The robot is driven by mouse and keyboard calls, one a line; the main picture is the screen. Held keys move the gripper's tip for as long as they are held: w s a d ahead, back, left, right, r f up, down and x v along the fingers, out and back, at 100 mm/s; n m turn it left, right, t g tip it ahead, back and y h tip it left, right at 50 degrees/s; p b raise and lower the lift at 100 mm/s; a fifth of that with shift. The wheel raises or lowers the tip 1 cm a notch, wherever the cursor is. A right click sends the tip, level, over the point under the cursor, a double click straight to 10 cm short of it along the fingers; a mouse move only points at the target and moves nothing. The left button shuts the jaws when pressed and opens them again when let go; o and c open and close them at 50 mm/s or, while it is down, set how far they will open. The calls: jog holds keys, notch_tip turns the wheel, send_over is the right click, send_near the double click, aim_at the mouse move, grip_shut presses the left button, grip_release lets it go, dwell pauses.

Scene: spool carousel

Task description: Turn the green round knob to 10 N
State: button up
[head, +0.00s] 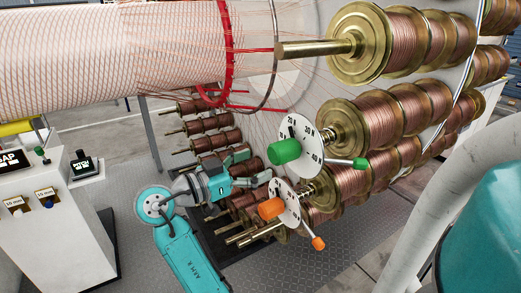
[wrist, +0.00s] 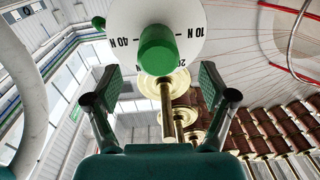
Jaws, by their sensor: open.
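The green round knob (head: 284,151) sticks out from a white dial disc (head: 302,137) marked in newtons, in front of a copper spool. In the wrist view the green knob (wrist: 158,48) is just ahead of my fingertips, with "40 N" left and "10 N" right on the disc (wrist: 183,20). My gripper (head: 250,168) is open and empty, its teal fingers left of and below the knob. The wrist view shows both fingers of my gripper (wrist: 160,75) spread wide, apart from the knob. I cannot tell which number the knob points to.
A green-tipped lever (head: 360,163) sticks out right of the green dial. An orange knob (head: 270,208) on its own disc and an orange-tipped lever (head: 318,243) sit below. Rods and copper spools (head: 375,45) crowd the right; a control cabinet (head: 60,235) stands left.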

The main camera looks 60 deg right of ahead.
aim_at(288, 150)
jog(key=shift+w+a+r+m+y, duration=0.1)
jog(key=shift+a+r+m+y, duration=0.2)
jog(key=shift+r+m, duration=0.15)
jog(key=x, duration=1)
jog(key=shift+s+d, duration=0.2)
jog(key=shift+s, duration=0.05)
jog(key=c, duration=1.2)
